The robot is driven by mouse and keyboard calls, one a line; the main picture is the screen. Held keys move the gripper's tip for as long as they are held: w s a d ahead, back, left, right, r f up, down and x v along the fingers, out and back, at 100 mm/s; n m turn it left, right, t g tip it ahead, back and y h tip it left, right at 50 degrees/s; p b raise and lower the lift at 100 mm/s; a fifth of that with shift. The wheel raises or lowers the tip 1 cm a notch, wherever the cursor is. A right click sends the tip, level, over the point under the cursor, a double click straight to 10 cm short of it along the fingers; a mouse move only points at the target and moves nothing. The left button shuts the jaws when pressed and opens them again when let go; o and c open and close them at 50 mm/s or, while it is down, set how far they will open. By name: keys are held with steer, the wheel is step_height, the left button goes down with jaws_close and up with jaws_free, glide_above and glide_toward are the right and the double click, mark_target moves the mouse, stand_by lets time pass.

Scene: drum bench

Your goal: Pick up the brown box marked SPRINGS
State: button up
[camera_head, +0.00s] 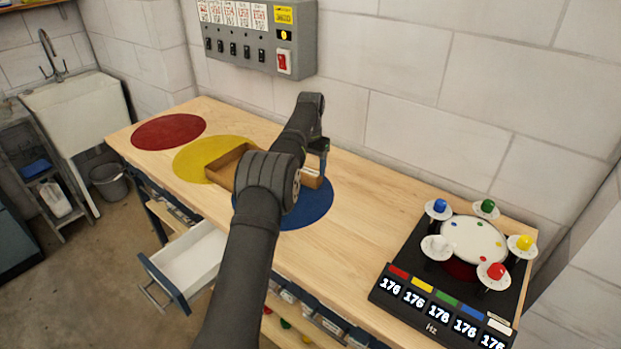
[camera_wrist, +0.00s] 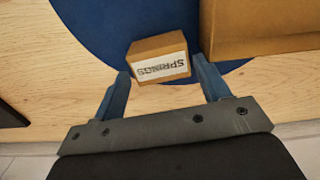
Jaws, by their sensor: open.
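The brown SPRINGS box (camera_wrist: 158,52) shows in the wrist view on the blue circle, with its white label upside down. It lies between the tips of my open gripper (camera_wrist: 163,80), slightly tilted in the picture, with a gap to the right finger; whether the left finger touches it I cannot tell. In the head view a small part of the box (camera_head: 311,178) shows beside my gripper (camera_head: 318,165), and my arm hides most of the rest.
A larger open brown box (camera_head: 226,163) stands close by, partly on the yellow circle (camera_head: 190,158). A red circle (camera_head: 168,132) is at the far left. A drum device (camera_head: 475,240) stands at the right end of the wooden bench. A white drawer (camera_head: 188,262) is open below.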

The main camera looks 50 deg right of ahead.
mark_target(311, 172)
step_height(311, 172, down, 4)
steer(key=shift+f, duration=0.15)
steer(key=c, duration=0.7)
steer(key=shift+o, duration=0.2)
